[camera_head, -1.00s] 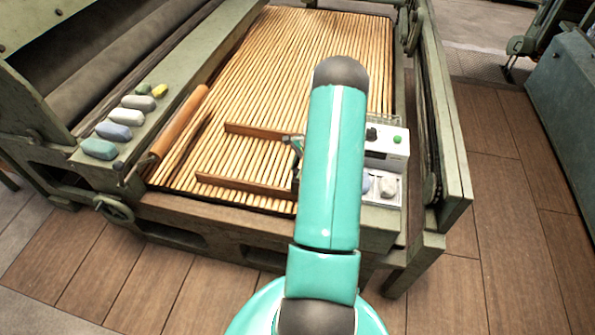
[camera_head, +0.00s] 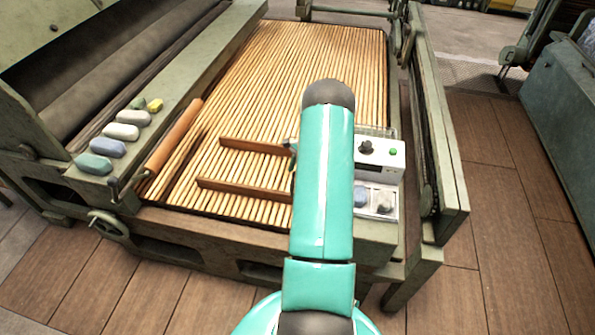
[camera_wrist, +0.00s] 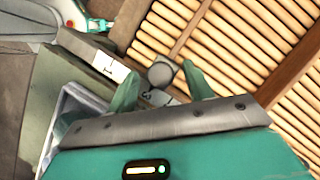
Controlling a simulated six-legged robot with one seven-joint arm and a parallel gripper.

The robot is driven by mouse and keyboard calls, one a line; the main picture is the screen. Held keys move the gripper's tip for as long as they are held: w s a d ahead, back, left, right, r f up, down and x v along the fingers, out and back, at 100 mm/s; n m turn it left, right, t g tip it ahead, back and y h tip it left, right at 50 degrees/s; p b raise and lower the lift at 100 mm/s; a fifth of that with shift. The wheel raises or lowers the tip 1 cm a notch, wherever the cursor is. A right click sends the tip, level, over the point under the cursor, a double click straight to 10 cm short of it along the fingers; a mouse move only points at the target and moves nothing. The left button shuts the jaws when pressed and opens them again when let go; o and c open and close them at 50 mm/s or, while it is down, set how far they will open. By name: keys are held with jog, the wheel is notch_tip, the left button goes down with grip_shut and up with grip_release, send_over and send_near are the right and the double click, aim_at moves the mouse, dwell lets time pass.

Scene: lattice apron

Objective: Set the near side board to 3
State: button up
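Two brown side boards lie across the wooden slats in the head view: the near side board (camera_head: 245,191) and the far one (camera_head: 253,147). Their right ends are hidden behind my arm. In the wrist view, my gripper (camera_wrist: 162,88) is open, its two teal fingers spread apart. A round grey knob (camera_wrist: 160,74) on a small plate shows between and just beyond the fingertips; I cannot tell if they touch it. White scale labels (camera_wrist: 109,66) with dark marks lie beside it; one near the knob seems to read 3. In the head view my gripper is mostly hidden by my arm.
An orange roller (camera_head: 174,135) and several coloured lumps (camera_head: 121,131) are at left. A green frame rail (camera_head: 438,130) borders the right.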

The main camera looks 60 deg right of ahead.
jog(key=shift+r, duration=0.1)
jog(key=v, duration=1.3)
jog(key=shift+d+r, duration=0.25)
jog(key=shift+s, duration=0.25)
